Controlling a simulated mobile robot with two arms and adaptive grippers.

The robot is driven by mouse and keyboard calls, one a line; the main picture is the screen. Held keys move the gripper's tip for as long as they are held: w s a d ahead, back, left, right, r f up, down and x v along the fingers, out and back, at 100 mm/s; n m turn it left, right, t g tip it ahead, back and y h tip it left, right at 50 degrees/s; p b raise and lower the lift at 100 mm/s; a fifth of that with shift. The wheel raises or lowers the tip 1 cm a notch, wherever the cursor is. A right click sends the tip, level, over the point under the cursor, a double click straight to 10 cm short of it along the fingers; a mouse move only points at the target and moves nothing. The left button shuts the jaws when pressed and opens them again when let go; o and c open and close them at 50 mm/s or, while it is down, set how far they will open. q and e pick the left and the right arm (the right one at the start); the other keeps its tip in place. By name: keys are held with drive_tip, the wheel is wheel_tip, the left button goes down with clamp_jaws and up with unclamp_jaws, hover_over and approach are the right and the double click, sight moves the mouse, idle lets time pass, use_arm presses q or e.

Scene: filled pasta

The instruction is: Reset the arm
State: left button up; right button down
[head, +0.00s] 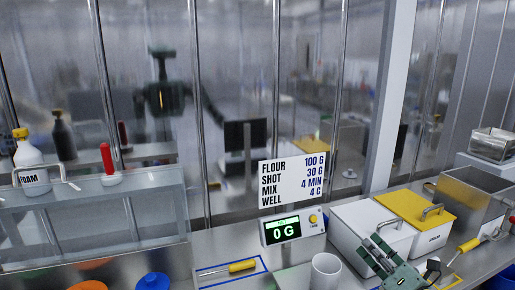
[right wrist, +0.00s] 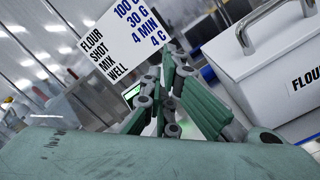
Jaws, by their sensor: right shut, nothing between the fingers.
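My right gripper (head: 372,246) is at the lower right of the head view, in front of the white lidded box (head: 350,222). It is shut and empty. In the right wrist view its green fingers (right wrist: 168,72) stand close together in front of the recipe sign. My left gripper shows in neither view.
A scale display reading 0 G (head: 288,230) stands under the recipe sign (head: 292,180). A white cup (head: 326,270) is left of my right gripper. A yellow-handled tool (head: 242,267) lies in a blue outline. A yellow-lidded bin (head: 416,209) and a steel container (head: 466,205) stand at the right.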

drive_tip(key=s+f+m+g+h, duration=0.85)
drive_tip(key=s+f+m, duration=0.75)
drive_tip(key=m, duration=0.8)
drive_tip(key=s+a+f+m+g+y, duration=0.1)
drive_tip(key=s+a+f+m+g, duration=0.15)
drive_tip(key=s, duration=0.45)
drive_tip(key=s+a+f+m+g+y, duration=0.1)
drive_tip(key=s+a, duration=0.3)
drive_tip(key=s, duration=0.3)
drive_tip(key=s+a+f+m+g+y, duration=0.15)
drive_tip(key=s+a, duration=0.25)
drive_tip(key=s, duration=0.4)
wheel_tip(320, 180, down, 29)
drive_tip(key=s+g+h+b, duration=0.1)
drive_tip(key=s+g+b, duration=0.1)
drive_tip(key=g, duration=0.1)
use_arm(q)
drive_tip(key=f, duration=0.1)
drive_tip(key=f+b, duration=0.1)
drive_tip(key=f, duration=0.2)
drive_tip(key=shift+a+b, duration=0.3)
drive_tip(key=shift+b, duration=0.1)
use_arm(e)
drive_tip(key=s+d+f, duration=0.3)
drive_tip(key=s+f, duration=1.3)
drive_tip(key=f, duration=0.1)
drive_tip(key=shift+s+g, duration=0.35)
